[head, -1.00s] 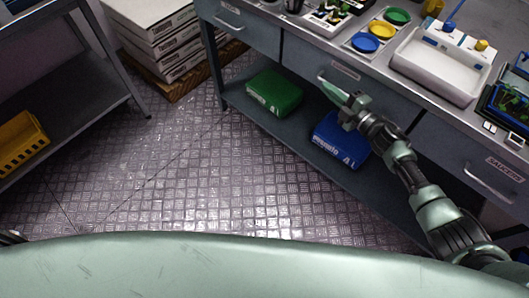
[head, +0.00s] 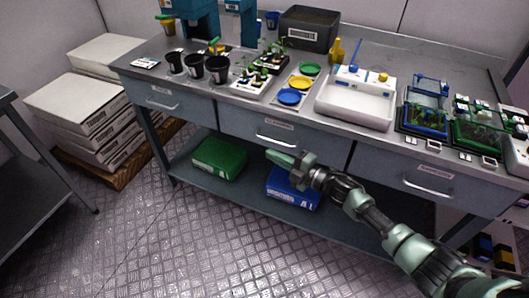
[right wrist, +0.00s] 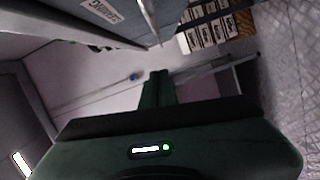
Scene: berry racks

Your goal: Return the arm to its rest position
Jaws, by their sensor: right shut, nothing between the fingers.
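My right arm reaches in from the lower right in the head view. Its right gripper (head: 283,158) is shut and empty, in front of the workbench's drawers (head: 262,131), above the lower shelf. The fingers also show close together in the right wrist view (right wrist: 156,88), with nothing between them. My left arm and gripper are not in view.
The workbench (head: 385,138) holds black pots (head: 218,69), coloured dishes (head: 289,97), a white tray (head: 355,111) and plant trays (head: 424,122). Green (head: 219,158) and blue (head: 292,188) boxes sit on its lower shelf. Stacked cartons (head: 82,108) stand left. The floor (head: 180,240) is clear.

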